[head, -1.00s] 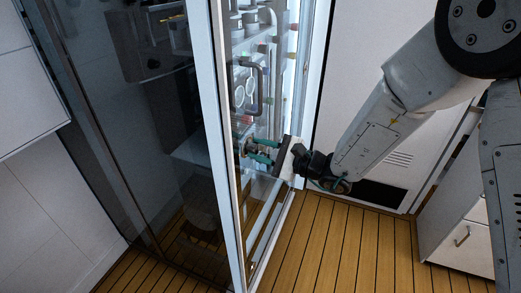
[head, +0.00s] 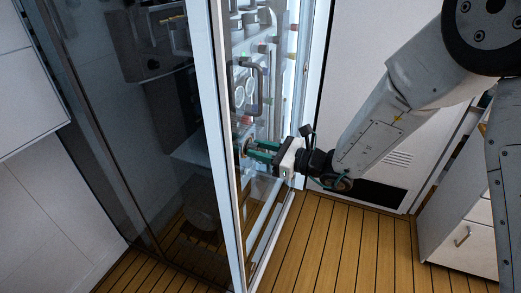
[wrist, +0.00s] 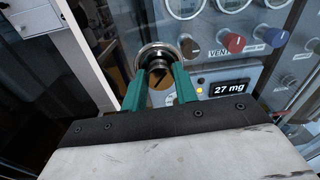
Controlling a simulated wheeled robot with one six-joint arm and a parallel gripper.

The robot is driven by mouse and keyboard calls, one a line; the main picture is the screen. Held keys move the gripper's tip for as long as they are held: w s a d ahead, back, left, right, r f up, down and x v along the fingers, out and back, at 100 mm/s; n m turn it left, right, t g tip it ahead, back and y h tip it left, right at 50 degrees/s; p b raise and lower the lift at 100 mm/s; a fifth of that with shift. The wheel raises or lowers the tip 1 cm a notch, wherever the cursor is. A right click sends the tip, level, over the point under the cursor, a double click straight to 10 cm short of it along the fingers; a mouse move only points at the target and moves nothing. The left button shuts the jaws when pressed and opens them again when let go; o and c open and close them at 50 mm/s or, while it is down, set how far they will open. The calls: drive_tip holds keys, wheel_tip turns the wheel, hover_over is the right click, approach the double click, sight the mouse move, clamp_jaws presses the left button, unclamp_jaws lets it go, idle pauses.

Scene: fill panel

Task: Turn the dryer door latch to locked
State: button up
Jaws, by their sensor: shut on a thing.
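The dryer door latch (wrist: 154,52) is a round metal knob with a brass-toned part beneath it in the wrist view. My gripper (wrist: 158,78) has its two green fingers closed on either side of the latch. In the head view, my gripper (head: 252,149) reaches in from the right to the panel behind the glass frame. The fingers hide the latch's sides, and I cannot read its lock position.
A bent handle (head: 258,88) is above my gripper. A glass pane with a pale frame (head: 229,180) stands just left.

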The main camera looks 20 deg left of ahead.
drive_tip(key=m, duration=0.5)
drive_tip(key=shift+m+g, duration=0.5)
drive_tip(key=shift+m, duration=1.7)
drive_tip(key=o, duration=1)
drive_tip(key=shift+c, duration=0.2)
drive_tip(key=d, duration=0.7)
drive_tip(key=shift+s+d+r, duration=0.25)
drive_tip(key=shift+d, duration=0.15)
